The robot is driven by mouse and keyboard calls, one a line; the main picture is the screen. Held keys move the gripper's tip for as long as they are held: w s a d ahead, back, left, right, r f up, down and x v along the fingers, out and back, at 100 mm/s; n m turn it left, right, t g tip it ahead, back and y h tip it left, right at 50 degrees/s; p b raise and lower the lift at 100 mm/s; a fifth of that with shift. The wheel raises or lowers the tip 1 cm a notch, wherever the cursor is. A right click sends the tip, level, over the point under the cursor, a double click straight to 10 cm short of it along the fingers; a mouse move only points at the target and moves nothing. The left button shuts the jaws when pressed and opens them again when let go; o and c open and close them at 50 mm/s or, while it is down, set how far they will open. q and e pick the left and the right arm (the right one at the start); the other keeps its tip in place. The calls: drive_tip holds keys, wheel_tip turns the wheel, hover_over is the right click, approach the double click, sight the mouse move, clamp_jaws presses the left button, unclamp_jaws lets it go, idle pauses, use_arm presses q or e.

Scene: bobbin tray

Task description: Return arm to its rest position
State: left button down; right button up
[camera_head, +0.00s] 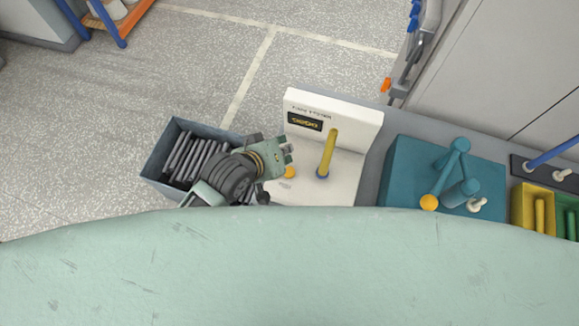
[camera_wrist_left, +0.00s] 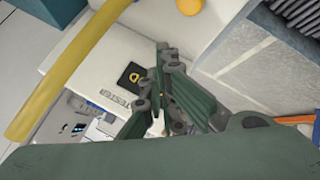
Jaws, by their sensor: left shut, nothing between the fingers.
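My left gripper (camera_head: 289,154) is pale green with dark joints, and its arm reaches in over the grey-blue tray. The gripper is shut and empty, hanging at the left part of a white tester with a yellow rod. In the left wrist view the gripper's fingers (camera_wrist_left: 166,58) are together, with the tester's white body behind them. My right gripper is not in view. My own large pale green body hides the near part of the scene.
A grey-blue tray (camera_head: 157,160) holds several dark flat pieces. The white tester (camera_head: 357,121) has an upright yellow rod (camera_head: 328,151) and an orange ball (camera_head: 290,171). A teal box (camera_head: 408,166) with a lever stands right of it. Yellow (camera_head: 520,202) and green bins are far right.

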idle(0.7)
use_arm(q)
drive_tip(key=s+a+r+m+g+y, duration=0.2)
drive_tip(key=s+a+m+g+y, duration=0.25)
drive_tip(key=s+a, duration=1.25)
wheel_tip(320, 180, down, 36)
drive_tip(key=s+a+r+b, duration=0.1)
drive_tip(key=a+b, duration=0.1)
drive_tip(key=b, duration=0.6)
drive_tip(key=s+a+f+g+b, duration=0.1)
drive_tip(key=s+f+b, duration=0.2)
drive_tip(key=s+f, duration=0.5)
drive_tip(key=s+a+f+g+b, duration=0.1)
drive_tip(key=s+a+f+b, duration=0.1)
drive_tip(key=s+f, duration=0.6)
wheel_tip(320, 180, down, 5)
drive_tip(key=shift+s+a+f+y+b, duration=0.1)
drive_tip(key=shift+s+a+y+b, duration=0.05)
drive_tip(key=shift+s+y+b, duration=0.25)
